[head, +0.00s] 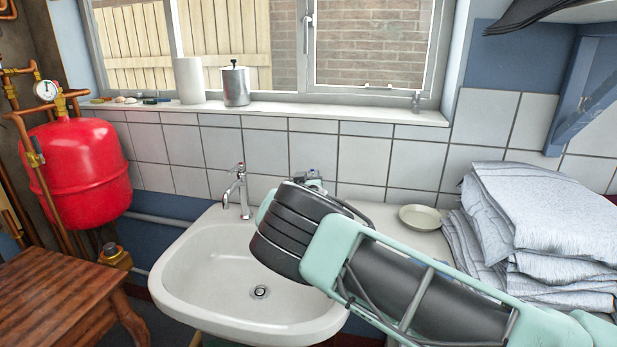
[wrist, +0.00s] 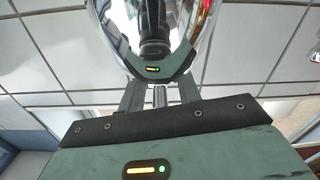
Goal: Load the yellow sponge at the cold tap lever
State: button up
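I cannot make out a yellow sponge in either view. A chrome tap (head: 238,190) with a lever on top stands at the back left of the white basin (head: 180,290). A second chrome fitting (head: 300,176) shows partly at the wall behind my arm; its lower part is hidden. In the wrist view, a large mirror-like chrome surface (wrist: 185,25) fills the top and reflects my gripper. My gripper (wrist: 160,93) has its two fingers apart, with a slim chrome piece between them and clear of both. In the head view my arm hides the fingers.
A small pale dish (head: 420,217) sits right of the basin, beside a stack of folded grey-white cloths (head: 545,220). A white roll (head: 188,80) and a metal canister (head: 235,84) stand on the windowsill. A red tank (head: 80,170) and wooden table (head: 70,290) are at left.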

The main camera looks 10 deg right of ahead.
grip_shut()
jog(key=shift+d+y+b, duration=0.1)
jog(key=shift+y+b, duration=0.2)
jog(key=shift+b, duration=0.05)
jog(key=shift+s+d+n+t+y+b, duration=0.1)
jog(key=shift+d+n+t+y+b, duration=0.15)
jog(key=shift+n+y+b, duration=0.2)
jog(key=shift+s+d+n+t+y+b, duration=0.1)
jog(key=shift+n+t+y+b, duration=0.2)
jog(key=shift+n+y, duration=0.2)
jog(key=shift+d+n+y+b, duration=0.3)
jog(key=shift+n+y, duration=0.25)
jog(key=shift+y, duration=0.4)
grip_release()
